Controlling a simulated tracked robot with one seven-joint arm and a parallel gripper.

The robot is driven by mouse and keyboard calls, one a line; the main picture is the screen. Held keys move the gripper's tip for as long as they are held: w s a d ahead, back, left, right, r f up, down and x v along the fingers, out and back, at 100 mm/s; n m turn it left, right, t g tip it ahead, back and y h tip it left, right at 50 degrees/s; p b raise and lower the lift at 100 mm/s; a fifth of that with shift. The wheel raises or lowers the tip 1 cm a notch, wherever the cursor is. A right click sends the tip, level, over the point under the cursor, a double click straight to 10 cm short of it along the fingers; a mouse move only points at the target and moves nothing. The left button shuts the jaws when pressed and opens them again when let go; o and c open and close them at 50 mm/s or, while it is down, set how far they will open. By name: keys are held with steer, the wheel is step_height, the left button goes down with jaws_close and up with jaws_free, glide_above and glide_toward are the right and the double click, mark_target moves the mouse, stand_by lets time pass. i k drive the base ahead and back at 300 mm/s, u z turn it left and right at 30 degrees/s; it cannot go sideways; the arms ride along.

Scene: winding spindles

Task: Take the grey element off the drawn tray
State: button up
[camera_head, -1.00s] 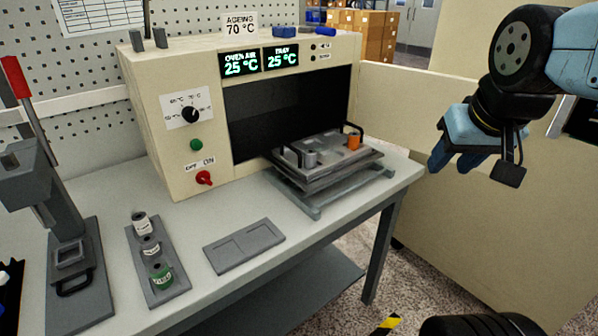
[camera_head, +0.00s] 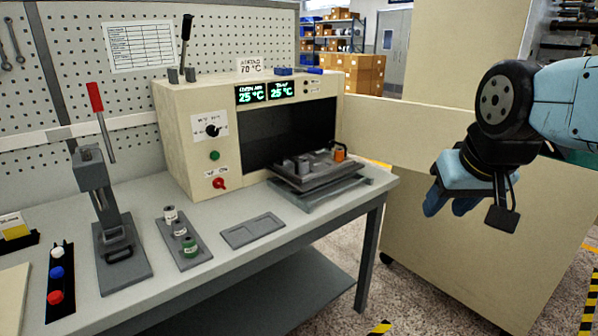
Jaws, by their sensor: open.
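The tray (camera_head: 320,182) is drawn out of the oven (camera_head: 180,130) and rests on a grey support at the oven's mouth. A small grey element (camera_head: 303,165) stands on the tray's left part, and an orange element (camera_head: 339,154) stands on its right. Dark handle parts beside the grey element make its outline hard to separate. My gripper (camera_head: 450,205) hangs to the right of the bench, well apart from the tray, with its blue fingers pointing down. It is open and empty.
A flat grey plate with shallow recesses (camera_head: 252,230) lies on the bench front. A cream panel (camera_head: 480,240) stands behind my gripper. Floor shows right of the bench.

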mark_target(304, 164)
steer(key=u, duration=1.1)
steer(key=i, duration=1)
steer(key=u, duration=0.05)
